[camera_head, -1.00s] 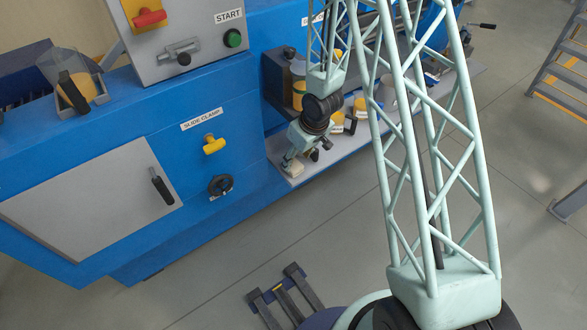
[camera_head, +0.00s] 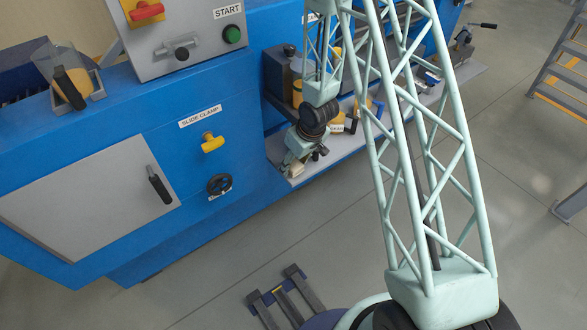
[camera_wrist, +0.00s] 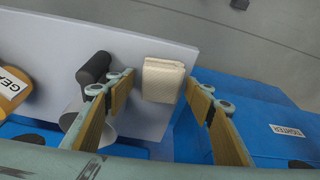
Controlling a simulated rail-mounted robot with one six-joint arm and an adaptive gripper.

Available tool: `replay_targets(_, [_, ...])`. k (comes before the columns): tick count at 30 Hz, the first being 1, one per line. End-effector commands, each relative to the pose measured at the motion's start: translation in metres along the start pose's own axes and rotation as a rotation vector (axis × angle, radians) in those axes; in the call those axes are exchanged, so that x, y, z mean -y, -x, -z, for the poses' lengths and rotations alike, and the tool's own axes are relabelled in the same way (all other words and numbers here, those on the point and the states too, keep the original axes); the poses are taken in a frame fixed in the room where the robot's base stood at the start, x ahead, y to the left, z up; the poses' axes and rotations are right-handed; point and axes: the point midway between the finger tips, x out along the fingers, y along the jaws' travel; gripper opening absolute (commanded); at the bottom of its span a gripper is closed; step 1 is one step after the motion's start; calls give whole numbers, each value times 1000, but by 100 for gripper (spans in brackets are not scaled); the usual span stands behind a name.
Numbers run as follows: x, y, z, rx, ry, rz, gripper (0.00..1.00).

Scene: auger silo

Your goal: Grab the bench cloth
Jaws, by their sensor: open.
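The bench cloth (camera_wrist: 163,80) is a cream folded pad. It lies near the end of the grey shelf. In the wrist view it shows between the two fingers of my gripper (camera_wrist: 160,84), nearer the right one. The fingers are spread, with no clear contact; I cannot tell how far above the cloth they are. In the head view my gripper (camera_head: 288,163) is low over the shelf end, and the cloth (camera_head: 297,170) shows small and partly hidden beside it.
A grey cylinder with a dark handle (camera_wrist: 94,67) stands close to my left finger. A yellow labelled container (camera_wrist: 12,88) is farther left. The grey shelf (camera_wrist: 130,30) joins the blue machine (camera_head: 160,100). A black knob (camera_head: 219,185) sits on its front. Open floor lies beyond the shelf edge.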

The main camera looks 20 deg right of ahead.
Motion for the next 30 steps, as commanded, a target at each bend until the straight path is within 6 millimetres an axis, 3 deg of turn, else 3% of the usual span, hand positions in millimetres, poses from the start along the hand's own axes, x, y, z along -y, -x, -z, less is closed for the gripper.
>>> replay_targets(20, [0, -6, 0, 0, 0, 0, 49])
replay_targets(30, [0, -6, 0, 0, 0, 0, 22])
